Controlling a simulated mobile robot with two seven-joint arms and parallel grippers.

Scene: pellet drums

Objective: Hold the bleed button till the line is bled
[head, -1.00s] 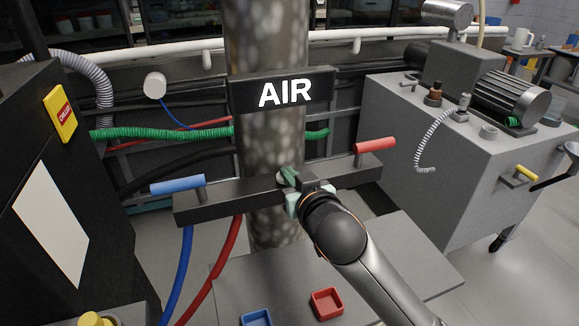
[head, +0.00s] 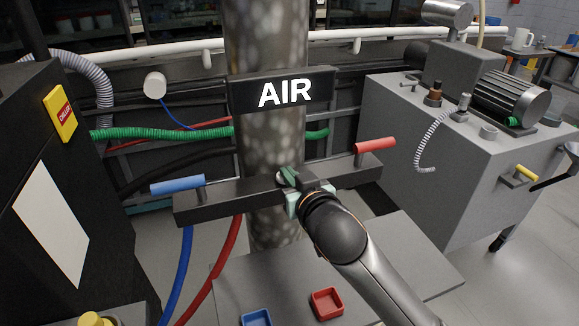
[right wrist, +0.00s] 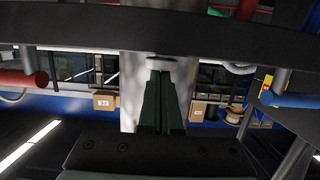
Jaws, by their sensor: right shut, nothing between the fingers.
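My right gripper (head: 288,176) is at the middle of the dark valve bar on the pillar, below the AIR sign (head: 284,92). Its green fingers are shut together with nothing between them, and they also show in the right wrist view (right wrist: 162,85). In that view a pale grey rounded piece (right wrist: 161,62) sits right at the fingertips; it may be the bleed button. I cannot tell whether it is pressed in. In the head view the gripper hides that spot. The bar has a blue handle (head: 178,185) at left and a red handle (head: 375,145) at right. My left gripper is not in view.
Blue and red hoses hang below the bar. A grey surface with a red tray (head: 327,303) and a blue tray (head: 257,317) lies below. A dark cabinet (head: 45,190) stands at left and a grey machine (head: 450,150) at right.

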